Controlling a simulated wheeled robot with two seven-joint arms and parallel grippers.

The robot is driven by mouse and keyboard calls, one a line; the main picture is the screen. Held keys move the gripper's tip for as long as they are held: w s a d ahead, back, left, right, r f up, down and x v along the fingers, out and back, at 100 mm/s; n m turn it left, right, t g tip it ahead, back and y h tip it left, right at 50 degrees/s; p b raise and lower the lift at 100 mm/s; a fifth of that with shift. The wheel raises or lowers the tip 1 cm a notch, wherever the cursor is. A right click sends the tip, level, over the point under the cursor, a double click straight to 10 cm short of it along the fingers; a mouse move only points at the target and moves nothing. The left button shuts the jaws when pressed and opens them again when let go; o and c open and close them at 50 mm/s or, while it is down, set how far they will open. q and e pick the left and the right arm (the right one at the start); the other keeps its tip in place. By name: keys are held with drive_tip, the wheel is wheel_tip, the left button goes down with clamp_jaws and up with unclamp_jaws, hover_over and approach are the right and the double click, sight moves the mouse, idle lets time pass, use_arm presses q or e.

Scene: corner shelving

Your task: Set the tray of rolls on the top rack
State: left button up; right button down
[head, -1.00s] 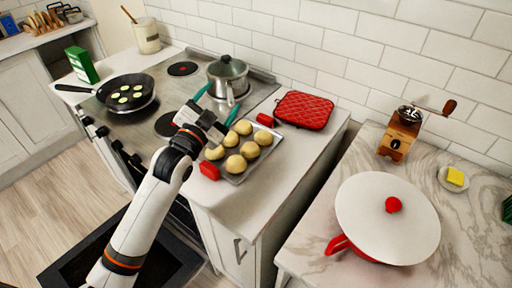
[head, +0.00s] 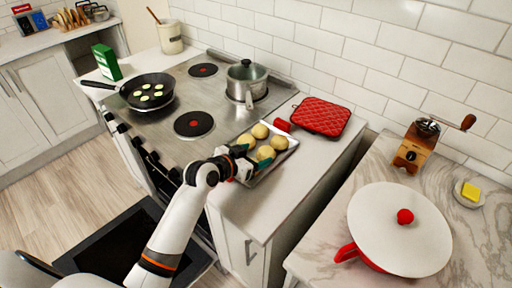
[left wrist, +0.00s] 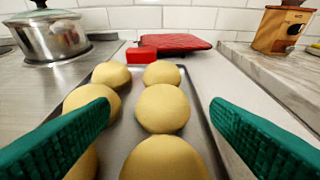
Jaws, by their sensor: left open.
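The metal tray (head: 280,160) of round golden rolls (head: 279,143) lies on the white counter right of the stove. Its far red grip (head: 283,125) shows; the near end is hidden behind my gripper. My left gripper (head: 248,158) is at the near end of the tray. In the left wrist view its two green fingers are spread wide (left wrist: 160,115), one each side of the rolls (left wrist: 163,108), with nothing clamped between them. The tray rim (left wrist: 201,130) runs between the fingers. My right gripper is out of view. No rack is clearly visible.
The oven door (head: 120,240) is lowered below the stove. A lidded pot (head: 246,82) and a pan (head: 148,92) stand on the stove. A red quilted pad (head: 321,116) lies behind the tray. A red-handled white lid (head: 400,230) and a grinder (head: 415,145) are on the marble counter.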

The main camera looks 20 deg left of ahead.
sight(265, 151)
use_arm(q)
drive_tip(key=x, duration=0.4)
drive_tip(key=shift+w+d+f+p, duration=0.1)
drive_tip(key=shift+d+f+p, duration=0.1)
drive_tip(key=shift+p, duration=0.15)
drive_tip(key=shift+r, duration=0.1)
drive_tip(key=shift+c, duration=0.2)
drive_tip(key=c, duration=1.2)
drive_tip(key=shift+r, duration=0.1)
drive_tip(key=shift+c, duration=1.4)
